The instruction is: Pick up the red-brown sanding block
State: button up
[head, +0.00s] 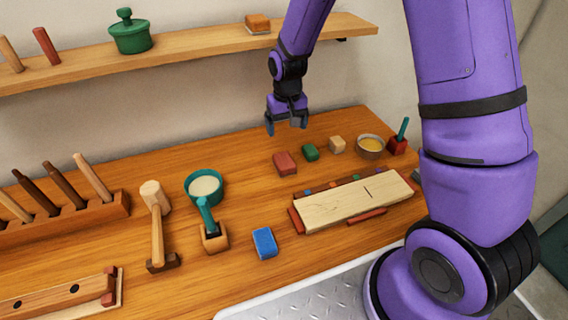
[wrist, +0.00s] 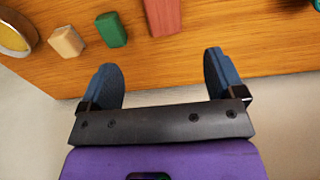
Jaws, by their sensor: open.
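The red-brown sanding block (head: 285,163) lies on the wooden bench in the middle of the head view. In the wrist view the red-brown block (wrist: 164,14) shows at the top edge, partly cut off, beyond the fingertips and roughly between them. My gripper (head: 286,124) hangs above the back of the bench, behind the block and apart from it, with its fingers pointing down. In the wrist view my gripper (wrist: 159,60) has its two blue fingers spread wide with nothing between them.
A green block (head: 310,152), a tan block (head: 336,145) and a cup with yellow contents (head: 370,147) stand to the block's right. A pale board (head: 350,202) lies in front. A shelf (head: 200,49) runs along the wall. Bare bench lies left of the block.

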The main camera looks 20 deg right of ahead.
aim_at(284, 159)
jog(key=f, duration=1.3)
jog(key=shift+w+a+f, duration=0.2)
jog(key=shift+a+f, duration=0.05)
jog(key=shift+f, duration=0.15)
jog(key=c, duration=1.1)
jog(key=shift+r, duration=0.1)
